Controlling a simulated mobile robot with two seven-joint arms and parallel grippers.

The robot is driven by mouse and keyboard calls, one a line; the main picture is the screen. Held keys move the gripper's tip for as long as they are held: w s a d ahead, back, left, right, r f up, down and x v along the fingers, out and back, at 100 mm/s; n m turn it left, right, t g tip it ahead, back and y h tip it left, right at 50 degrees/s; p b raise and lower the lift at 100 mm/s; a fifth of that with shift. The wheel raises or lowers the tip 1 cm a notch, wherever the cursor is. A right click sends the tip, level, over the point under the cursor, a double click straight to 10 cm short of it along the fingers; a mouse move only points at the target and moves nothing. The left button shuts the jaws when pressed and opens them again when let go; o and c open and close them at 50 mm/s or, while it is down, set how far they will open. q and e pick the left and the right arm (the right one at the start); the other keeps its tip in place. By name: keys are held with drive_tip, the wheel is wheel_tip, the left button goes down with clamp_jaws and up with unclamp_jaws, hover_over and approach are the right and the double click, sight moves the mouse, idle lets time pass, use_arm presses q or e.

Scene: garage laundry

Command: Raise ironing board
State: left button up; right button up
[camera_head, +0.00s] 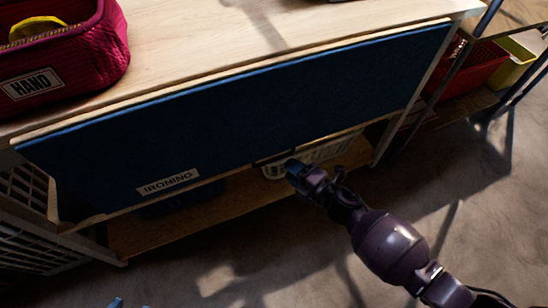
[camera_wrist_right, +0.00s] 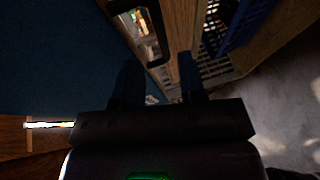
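The ironing board (camera_head: 240,110) is a blue padded panel with a pale wooden edge. It hangs folded down along the front of the wooden bench and bears an IRONING label (camera_head: 168,183). A dark handle (camera_head: 272,158) sits at its lower edge, partly hidden by my right gripper (camera_head: 290,166). In the right wrist view, the handle (camera_wrist_right: 158,50) lies ahead of the fingers, which are apart with nothing seen gripped between them. Whether they touch it cannot be told. Two blue tips of my left gripper (camera_head: 130,304) show apart at the bottom edge of the head view.
A red HAND basket (camera_head: 95,70) stands on the bench top (camera_head: 220,40) at the left. Under the board is a lower shelf (camera_head: 200,215) with a white basket (camera_head: 320,152). A rack at the right holds a red bin (camera_head: 470,70) and a yellow bin (camera_head: 514,65). The floor in front is clear.

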sight(274, 159)
drive_tip(key=shift+b+x, duration=0.85)
drive_tip(key=shift+x, duration=2.8)
drive_tip(key=shift+s+f, duration=0.1)
drive_tip(key=shift+f, duration=0.05)
clamp_jaws()
